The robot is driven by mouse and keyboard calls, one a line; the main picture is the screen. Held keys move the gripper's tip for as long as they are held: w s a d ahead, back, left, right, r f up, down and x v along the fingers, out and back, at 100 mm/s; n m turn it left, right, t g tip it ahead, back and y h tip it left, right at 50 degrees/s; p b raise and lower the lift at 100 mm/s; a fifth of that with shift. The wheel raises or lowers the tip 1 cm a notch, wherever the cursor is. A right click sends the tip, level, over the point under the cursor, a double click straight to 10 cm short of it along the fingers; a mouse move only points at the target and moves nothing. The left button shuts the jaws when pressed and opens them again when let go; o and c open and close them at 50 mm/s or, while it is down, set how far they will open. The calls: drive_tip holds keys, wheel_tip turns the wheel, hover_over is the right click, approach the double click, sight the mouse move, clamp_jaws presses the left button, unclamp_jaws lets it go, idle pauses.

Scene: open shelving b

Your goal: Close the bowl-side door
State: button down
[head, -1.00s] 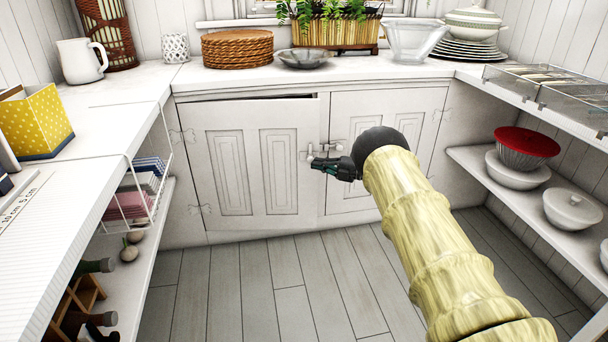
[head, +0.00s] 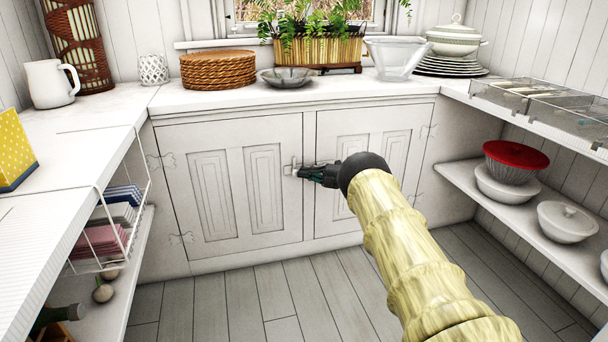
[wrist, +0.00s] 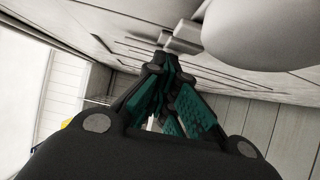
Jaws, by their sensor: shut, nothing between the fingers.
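The left cabinet door (head: 232,190) stands under the counter, below the shallow metal bowl (head: 286,77). It looks flush with its frame, with no dark gap along its top edge. The right cabinet door (head: 365,165) beside it also looks shut. A small metal latch (head: 291,168) sits at the left door's inner edge. My gripper (head: 300,172) is shut and empty, its tips at the latch near the seam; I cannot tell whether they touch. In the wrist view the closed fingertips (wrist: 160,65) are close to the white door surface and the latch (wrist: 181,42).
The counter (head: 225,98) runs above the doors, with a woven stack (head: 219,70) and a glass bowl (head: 394,58). A side shelf (head: 470,185) with bowls is at right, a wire basket (head: 140,215) at left. The floor (head: 240,310) before the doors is clear.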

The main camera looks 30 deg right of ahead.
drive_tip(key=shift+w+r, duration=0.2)
drive_tip(key=shift+r, duration=0.15)
drive_tip(key=v, duration=1.2)
drive_tip(key=shift+s+f, duration=0.25)
drive_tip(key=shift+f, duration=0.15)
